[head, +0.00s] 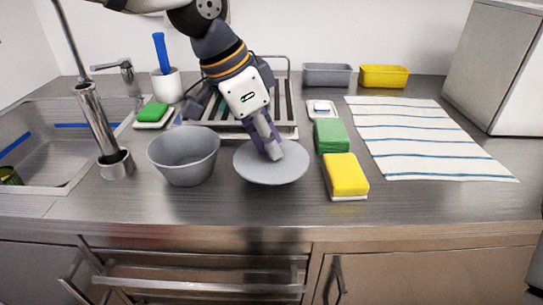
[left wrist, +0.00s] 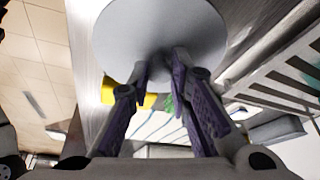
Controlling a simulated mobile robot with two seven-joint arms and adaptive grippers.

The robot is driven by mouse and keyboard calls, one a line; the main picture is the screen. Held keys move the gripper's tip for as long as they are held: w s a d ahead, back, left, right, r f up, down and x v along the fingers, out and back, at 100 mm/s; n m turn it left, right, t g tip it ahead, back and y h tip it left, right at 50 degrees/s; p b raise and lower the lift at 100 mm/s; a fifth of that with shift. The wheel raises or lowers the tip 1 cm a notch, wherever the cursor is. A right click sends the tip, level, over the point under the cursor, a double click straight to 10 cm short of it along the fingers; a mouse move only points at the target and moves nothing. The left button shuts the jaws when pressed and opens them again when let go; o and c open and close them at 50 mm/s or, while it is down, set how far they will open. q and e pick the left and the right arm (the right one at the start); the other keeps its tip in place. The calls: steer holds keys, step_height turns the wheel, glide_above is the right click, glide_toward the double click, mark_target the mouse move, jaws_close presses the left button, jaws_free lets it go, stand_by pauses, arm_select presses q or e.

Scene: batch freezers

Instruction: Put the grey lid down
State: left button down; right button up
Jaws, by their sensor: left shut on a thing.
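The grey lid (head: 271,174) is a round, shallow disc at the middle of the steel counter, close above or on its surface; I cannot tell which. My left gripper (head: 272,151) comes down from above and is shut on the lid's knob, which the fingers mostly hide. In the left wrist view the lid (left wrist: 160,30) fills the top, with the fingertips of the gripper (left wrist: 160,62) at its middle. A grey bowl (head: 184,157) stands open on the counter just left of the lid. My right gripper is not in view.
A yellow sponge (head: 346,174) and a green sponge (head: 328,136) lie right of the lid. A dish rack (head: 287,112) stands behind. A striped towel (head: 425,140) lies at right, the sink (head: 50,150) is at left. The counter's front strip is clear.

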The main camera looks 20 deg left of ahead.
mark_target(271, 159)
arm_select(q)
steer(key=shift+w+f, duration=0.5)
steer(key=shift+f, duration=0.75)
steer(key=shift+w+f, duration=0.15)
steer(key=shift+f, duration=0.75)
steer(key=shift+f, duration=0.15)
steer(key=c, duration=1.5)
jaws_free()
steer(key=v, duration=1.2)
